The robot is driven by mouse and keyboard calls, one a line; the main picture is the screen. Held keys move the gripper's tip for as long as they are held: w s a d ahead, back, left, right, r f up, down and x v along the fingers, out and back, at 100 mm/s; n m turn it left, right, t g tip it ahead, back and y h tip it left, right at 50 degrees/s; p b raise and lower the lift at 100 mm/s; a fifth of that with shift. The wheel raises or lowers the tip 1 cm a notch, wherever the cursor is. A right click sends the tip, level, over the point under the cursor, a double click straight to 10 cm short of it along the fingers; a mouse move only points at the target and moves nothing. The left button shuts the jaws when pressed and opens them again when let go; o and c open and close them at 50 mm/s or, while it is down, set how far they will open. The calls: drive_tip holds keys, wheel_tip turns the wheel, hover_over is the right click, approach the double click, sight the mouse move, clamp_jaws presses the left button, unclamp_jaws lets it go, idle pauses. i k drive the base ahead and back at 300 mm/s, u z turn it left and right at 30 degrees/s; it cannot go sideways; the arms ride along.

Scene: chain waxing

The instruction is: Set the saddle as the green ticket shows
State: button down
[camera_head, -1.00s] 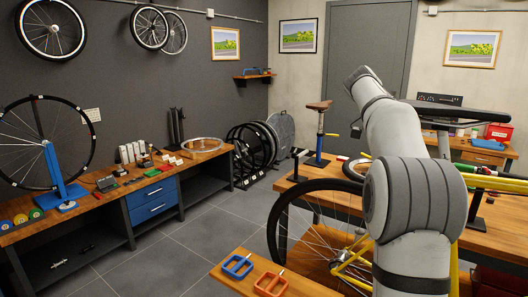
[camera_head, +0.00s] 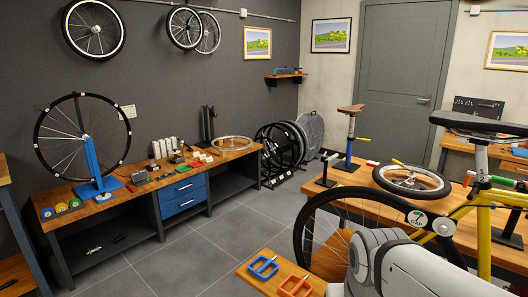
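A black saddle (camera_head: 478,123) sits on a silver post at the upper right, on a yellow bicycle frame (camera_head: 486,235). The right part of the bicycle is cut off by the picture edge. A second, brown saddle (camera_head: 351,109) stands on a blue post holder on the middle table. I cannot make out a green ticket for sure. My arm fills the bottom right and covers part of the bicycle's wheel; my gripper is out of view.
A wooden bench (camera_head: 128,190) along the left wall holds a blue wheel stand and small items. A small wheel (camera_head: 412,181) lies on the middle table (camera_head: 375,158). The grey floor between is clear.

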sight(447, 120)
drive_tip(key=z, duration=1.35)
drive_tip(key=i, duration=0.35)
drive_tip(key=z, duration=0.05)
